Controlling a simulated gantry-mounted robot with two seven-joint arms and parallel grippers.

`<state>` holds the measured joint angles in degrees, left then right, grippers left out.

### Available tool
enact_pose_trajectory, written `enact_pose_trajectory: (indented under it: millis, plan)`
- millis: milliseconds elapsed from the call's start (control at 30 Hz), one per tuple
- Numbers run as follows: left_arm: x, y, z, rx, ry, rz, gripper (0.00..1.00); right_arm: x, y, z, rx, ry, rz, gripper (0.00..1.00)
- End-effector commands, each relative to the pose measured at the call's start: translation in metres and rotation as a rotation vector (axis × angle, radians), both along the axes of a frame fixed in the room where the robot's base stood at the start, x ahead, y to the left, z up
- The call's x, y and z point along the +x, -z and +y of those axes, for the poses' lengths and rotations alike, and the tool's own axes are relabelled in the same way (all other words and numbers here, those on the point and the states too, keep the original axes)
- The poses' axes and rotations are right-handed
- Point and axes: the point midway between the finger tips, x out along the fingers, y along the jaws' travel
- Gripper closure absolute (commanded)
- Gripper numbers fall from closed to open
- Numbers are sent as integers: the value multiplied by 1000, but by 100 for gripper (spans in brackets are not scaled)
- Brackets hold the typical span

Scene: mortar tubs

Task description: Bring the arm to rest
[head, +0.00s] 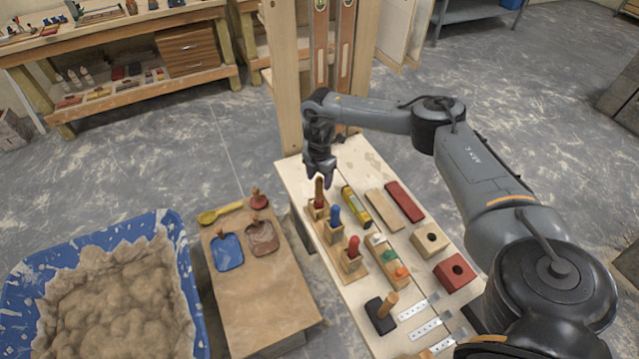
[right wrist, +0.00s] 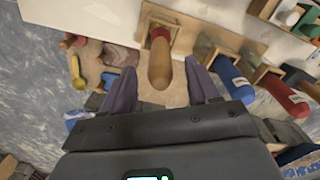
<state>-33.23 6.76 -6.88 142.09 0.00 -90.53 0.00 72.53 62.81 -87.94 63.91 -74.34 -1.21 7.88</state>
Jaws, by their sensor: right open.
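My right arm comes in from the right in the head view. Its right gripper (head: 319,181) points down at the far left corner of the pale workbench (head: 292,183). The jaws are open. A tan wooden handle with a red collar (head: 319,191) stands in a wooden holder right below the fingertips. In the right wrist view this handle (right wrist: 160,68) shows between the two open fingers, with a gap on each side. I cannot tell whether its top reaches between the fingertips. My left gripper is not in view.
Blue (head: 334,215) and red (head: 353,247) handles stand in holders along the bench's left side. A yellow level (head: 356,207) and several blocks lie to the right. A low table with trowels (head: 262,300) and a blue mortar tub (head: 15,290) stand left. A wooden post (head: 284,80) rises behind.

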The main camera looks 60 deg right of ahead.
Motion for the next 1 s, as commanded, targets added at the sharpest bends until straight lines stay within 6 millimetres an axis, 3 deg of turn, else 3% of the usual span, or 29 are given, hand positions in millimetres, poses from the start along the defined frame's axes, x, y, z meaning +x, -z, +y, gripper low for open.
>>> enact_pose_trajectory:
  millis: [100,333,500,633,767,867,1000]
  plan:
    - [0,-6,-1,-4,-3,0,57,0,-23,0,0,0,-2,40]
    - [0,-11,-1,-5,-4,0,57,0,-49,0,0,0,-1,40]
    - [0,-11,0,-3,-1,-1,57,1,-53,4,-2,-10,-2,40]
    - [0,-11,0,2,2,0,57,11,-39,27,-9,-67,-21,40]
    - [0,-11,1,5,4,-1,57,28,-9,79,-12,-171,-71,40]
    - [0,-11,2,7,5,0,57,39,20,139,2,-261,-136,40]
    - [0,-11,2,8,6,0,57,42,52,240,60,-349,-256,40]
